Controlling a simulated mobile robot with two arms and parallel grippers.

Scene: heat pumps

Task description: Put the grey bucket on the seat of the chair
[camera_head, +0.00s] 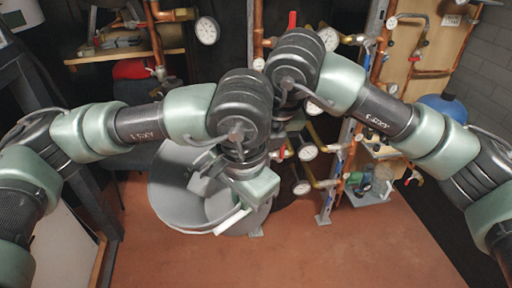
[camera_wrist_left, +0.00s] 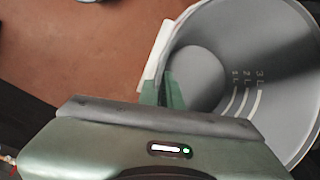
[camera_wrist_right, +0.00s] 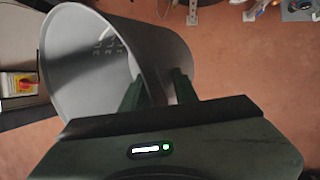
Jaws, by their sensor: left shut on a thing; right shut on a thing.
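The grey bucket (camera_head: 168,190) is below my wrists in the head view, its open mouth facing up toward the camera. Its inside, with white litre marks, shows in the left wrist view (camera_wrist_left: 285,60) and the right wrist view (camera_wrist_right: 80,75). My left gripper (camera_wrist_left: 165,88) is shut on the bucket's rim, by a white strip. My right gripper (camera_wrist_right: 160,90) is shut on the bucket's wall; arm links largely hide it in the head view. I cannot tell whether the bucket touches the floor. A red and black thing (camera_head: 133,69), possibly the chair, is partly hidden behind my left arm.
Copper pipes with gauges (camera_head: 207,30) and valves line the back and right. A blue tank (camera_head: 443,107) stands at the right. A dark frame stands at the left. The reddish floor (camera_head: 330,255) in front is clear.

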